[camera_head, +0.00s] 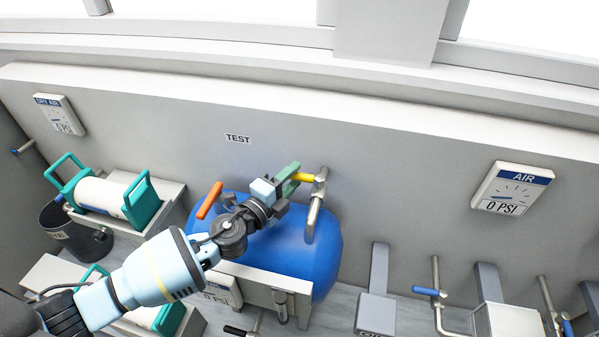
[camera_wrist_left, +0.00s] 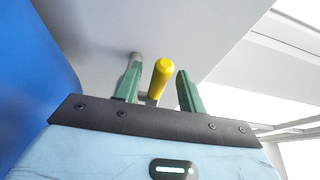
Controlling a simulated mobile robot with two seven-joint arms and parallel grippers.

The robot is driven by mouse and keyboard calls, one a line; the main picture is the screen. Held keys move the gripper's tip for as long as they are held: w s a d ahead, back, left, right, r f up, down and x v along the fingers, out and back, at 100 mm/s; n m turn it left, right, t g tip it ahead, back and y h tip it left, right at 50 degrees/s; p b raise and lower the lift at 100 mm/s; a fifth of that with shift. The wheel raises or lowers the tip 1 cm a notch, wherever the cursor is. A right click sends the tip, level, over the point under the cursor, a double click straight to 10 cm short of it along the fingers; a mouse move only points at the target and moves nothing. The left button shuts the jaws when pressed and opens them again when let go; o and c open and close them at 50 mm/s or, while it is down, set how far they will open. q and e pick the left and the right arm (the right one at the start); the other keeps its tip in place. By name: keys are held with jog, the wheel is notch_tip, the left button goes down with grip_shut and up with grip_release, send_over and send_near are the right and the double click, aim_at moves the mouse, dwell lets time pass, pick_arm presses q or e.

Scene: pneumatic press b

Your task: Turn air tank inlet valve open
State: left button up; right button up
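A yellow valve handle (camera_head: 304,177) sits on a metal pipe (camera_head: 316,205) at the right end of the blue air tank (camera_head: 325,255). An orange handle (camera_head: 209,200) stands at the tank's left; I cannot tell from labels which is the inlet. My left gripper (camera_head: 291,176) reaches over the tank to the yellow handle. In the left wrist view, the yellow handle (camera_wrist_left: 160,75) stands between the two green fingers of the left gripper (camera_wrist_left: 159,84), with a gap on each side. The left gripper is open. The right gripper is not in view.
An AIR gauge (camera_head: 512,190) and a DRY AIR gauge (camera_head: 59,114) on the wall read 0 PSI. A white cylinder with teal ends (camera_head: 101,194) lies at left. Blue-handled levers (camera_head: 430,292) and grey posts stand at lower right. The wall is close behind the handle.

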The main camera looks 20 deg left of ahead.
pick_arm(q)
jog(key=shift+x, duration=1.55)
jog(key=shift+c, duration=0.4)
grip_shut()
